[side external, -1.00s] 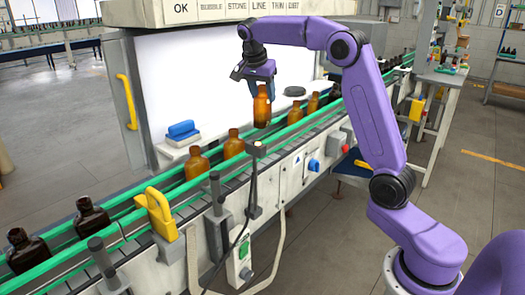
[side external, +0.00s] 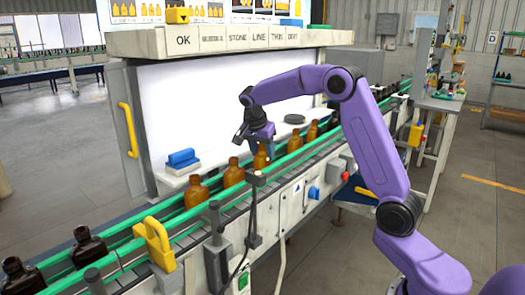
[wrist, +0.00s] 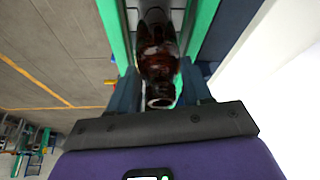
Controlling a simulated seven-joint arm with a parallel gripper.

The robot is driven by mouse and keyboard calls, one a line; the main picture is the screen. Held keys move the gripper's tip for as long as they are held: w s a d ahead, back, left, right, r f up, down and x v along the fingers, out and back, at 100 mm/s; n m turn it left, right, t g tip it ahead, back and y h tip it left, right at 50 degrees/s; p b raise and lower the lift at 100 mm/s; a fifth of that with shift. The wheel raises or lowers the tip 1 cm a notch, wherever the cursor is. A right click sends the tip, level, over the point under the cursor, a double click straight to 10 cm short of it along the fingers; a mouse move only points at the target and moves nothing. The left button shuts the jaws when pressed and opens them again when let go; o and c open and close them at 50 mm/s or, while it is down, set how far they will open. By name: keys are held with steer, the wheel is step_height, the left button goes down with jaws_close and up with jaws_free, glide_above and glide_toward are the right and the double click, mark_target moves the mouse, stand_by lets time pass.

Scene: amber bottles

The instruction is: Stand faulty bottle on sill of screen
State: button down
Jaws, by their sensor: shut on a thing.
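My gripper (side external: 261,143) is shut on an amber bottle (side external: 261,158), low over the conveyor in line with the other bottles. In the wrist view the bottle (wrist: 158,55) is dark red-brown, with its open mouth towards me between the two fingers of my gripper (wrist: 161,92). Green rails run on both sides of it. I cannot tell whether its base touches the belt, and no fault on it is clear. The white screen (side external: 205,115) stands behind the conveyor. Its pale sill (side external: 172,182) runs along its foot.
A blue block (side external: 183,159) and a dark round disc (side external: 294,118) are on the sill, with free room between them. Amber bottles (side external: 234,173) stand in a row between the green rails (side external: 125,238). A yellow clamp-like part (side external: 153,243) stands at the near rail.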

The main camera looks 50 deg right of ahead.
steer(key=shift+f, duration=0.1)
steer(key=shift+c, duration=2.4)
jaws_free()
steer(key=shift+f, duration=0.1)
steer(key=v, duration=1.7)
steer(key=shift+a, duration=0.15)
